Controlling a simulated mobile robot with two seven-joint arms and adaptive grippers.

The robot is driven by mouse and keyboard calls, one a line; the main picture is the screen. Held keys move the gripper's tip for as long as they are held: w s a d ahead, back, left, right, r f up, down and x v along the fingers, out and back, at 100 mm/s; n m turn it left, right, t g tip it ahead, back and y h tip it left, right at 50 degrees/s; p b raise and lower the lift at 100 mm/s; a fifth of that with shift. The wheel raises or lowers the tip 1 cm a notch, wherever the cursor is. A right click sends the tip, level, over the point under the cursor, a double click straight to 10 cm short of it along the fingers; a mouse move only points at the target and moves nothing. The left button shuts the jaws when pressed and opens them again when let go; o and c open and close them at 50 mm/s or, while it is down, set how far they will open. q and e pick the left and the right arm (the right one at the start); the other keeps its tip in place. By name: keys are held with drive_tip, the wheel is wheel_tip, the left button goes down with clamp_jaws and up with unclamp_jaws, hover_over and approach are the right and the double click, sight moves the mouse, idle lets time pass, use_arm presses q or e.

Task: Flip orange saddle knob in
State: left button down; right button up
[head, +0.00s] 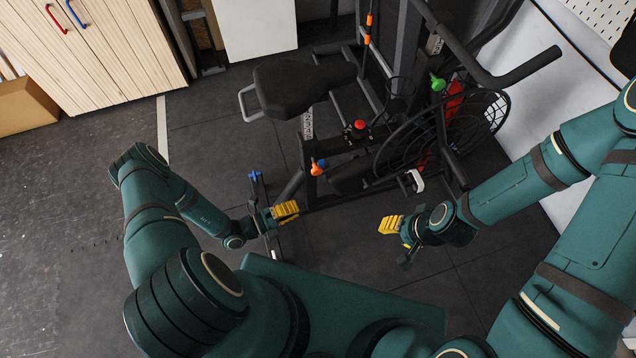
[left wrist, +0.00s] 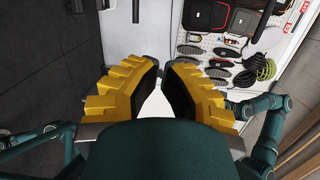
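The orange knob (head: 318,168) is on the exercise bike's frame, below the black saddle (head: 302,86) in the head view. It looks small, and I cannot tell how far in it sits. My left gripper (head: 287,211) is below and left of the knob, apart from it. In the left wrist view, its yellow fingers (left wrist: 163,72) have a gap between them with nothing held. My right gripper (head: 391,225) is below and right of the knob, apart from the bike. Whether its fingers are open is unclear. The knob is not recognisable in the left wrist view.
A red knob (head: 360,125), a green knob (head: 437,84) and a blue part (head: 255,175) are nearby. The bike's caged wheel (head: 492,108) is at right. A wooden cabinet (head: 95,50) stands at the upper left. Dark floor (head: 215,150) is clear left of the bike.

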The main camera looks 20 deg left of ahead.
sight(316, 168)
use_arm(q)
drive_tip(key=shift+w+a+f+n+t+y, duration=0.2)
drive_tip(key=shift+a+n+t+y, duration=0.1)
drive_tip(key=shift+a+n+t, duration=0.35)
drive_tip(key=shift+d, duration=0.15)
drive_tip(key=w+d+b, duration=0.1)
drive_tip(key=w+d, duration=0.3)
drive_tip(key=w, duration=0.6)
drive_tip(key=shift+w+d, duration=0.25)
drive_tip(key=shift+d, duration=0.15)
drive_tip(key=shift+w+r, duration=0.1)
